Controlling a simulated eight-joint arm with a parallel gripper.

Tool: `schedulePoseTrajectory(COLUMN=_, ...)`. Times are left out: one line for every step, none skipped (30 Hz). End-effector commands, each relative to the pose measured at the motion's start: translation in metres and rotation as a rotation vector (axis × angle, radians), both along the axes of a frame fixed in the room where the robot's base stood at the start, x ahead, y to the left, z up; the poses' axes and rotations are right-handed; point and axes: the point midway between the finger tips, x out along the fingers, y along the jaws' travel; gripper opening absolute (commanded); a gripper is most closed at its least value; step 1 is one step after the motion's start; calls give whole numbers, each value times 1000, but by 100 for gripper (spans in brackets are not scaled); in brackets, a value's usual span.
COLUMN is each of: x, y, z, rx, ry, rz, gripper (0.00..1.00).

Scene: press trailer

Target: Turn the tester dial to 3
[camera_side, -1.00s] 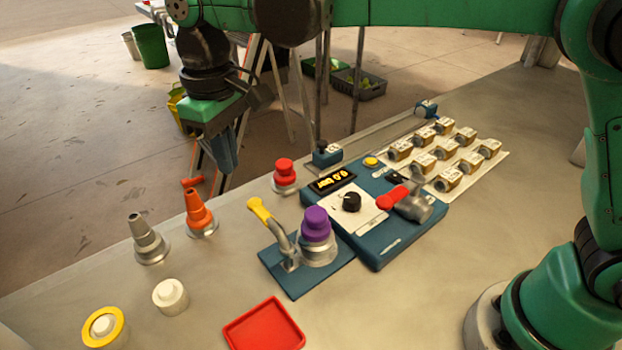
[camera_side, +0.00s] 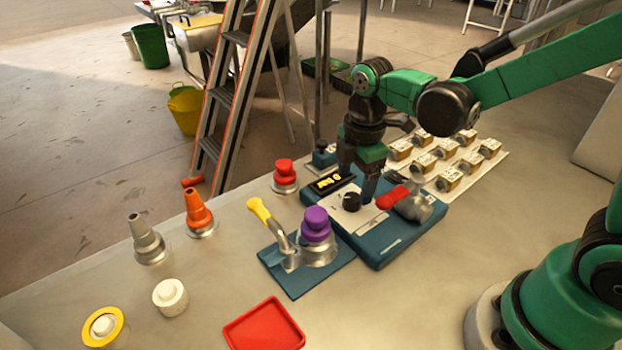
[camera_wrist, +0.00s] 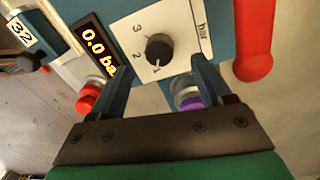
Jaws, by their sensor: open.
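The blue tester (camera_side: 395,245) lies on the table with a white dial plate. Its black dial (camera_side: 352,201) also shows in the wrist view (camera_wrist: 158,49), beside the printed numbers 1, 2 and 3. The dial's pointer seems to face the 1. The display (camera_wrist: 97,50) reads 0.0 ba, its end cut off by a finger. My gripper (camera_side: 358,185) is above the tester, fingers pointing down. In the wrist view my gripper (camera_wrist: 160,75) is open, one finger to each side of the dial's near side; I cannot tell whether they touch it.
A red lever (camera_side: 393,197) is on the tester close right of my gripper. A purple-capped fitting (camera_side: 316,225) and yellow-handled lever (camera_side: 262,212) stand left. A red-capped fitting (camera_side: 285,172) stands behind. A red tray (camera_side: 263,325) lies in front. Several small labelled parts (camera_side: 450,180) fill the right rear.

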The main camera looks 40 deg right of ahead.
Motion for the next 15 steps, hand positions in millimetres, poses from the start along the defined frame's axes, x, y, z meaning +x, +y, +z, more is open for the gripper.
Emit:
schedulePoseTrajectory(x=0, y=0, z=-7, rx=0, ry=0, rz=0, gripper=72)
schedulePoseTrajectory(x=1, y=0, z=-10, rx=0, ry=0, rz=-1, gripper=72)
schedulePoseTrajectory(x=1, y=0, z=-15, rx=0, ry=0, rz=-1, gripper=72)
schedulePoseTrajectory(x=2, y=0, z=-19, rx=0, ry=0, rz=-1, gripper=72)
schedulePoseTrajectory(x=2, y=0, z=-22, rx=0, ry=0, rz=-1, gripper=72)
schedulePoseTrajectory(x=2, y=0, z=-25, rx=0, ry=0, rz=-1, gripper=72)
schedulePoseTrajectory(x=2, y=0, z=-27, rx=0, ry=0, rz=-1, gripper=72)
schedulePoseTrajectory(x=2, y=0, z=-29, rx=0, ry=0, rz=-1, gripper=72)
schedulePoseTrajectory(x=2, y=0, z=-31, rx=0, ry=0, rz=-1, gripper=72)
schedulePoseTrajectory(x=2, y=0, z=-33, rx=0, ry=0, rz=-1, gripper=72)
schedulePoseTrajectory(x=2, y=0, z=-33, rx=0, ry=0, rz=-2, gripper=72)
schedulePoseTrajectory(x=2, y=0, z=-34, rx=0, ry=0, rz=-2, gripper=72)
schedulePoseTrajectory(x=2, y=0, z=-34, rx=0, ry=0, rz=-2, gripper=72)
schedulePoseTrajectory(x=2, y=0, z=-35, rx=0, ry=0, rz=-2, gripper=72)
schedulePoseTrajectory(x=2, y=0, z=-35, rx=0, ry=0, rz=-2, gripper=72)
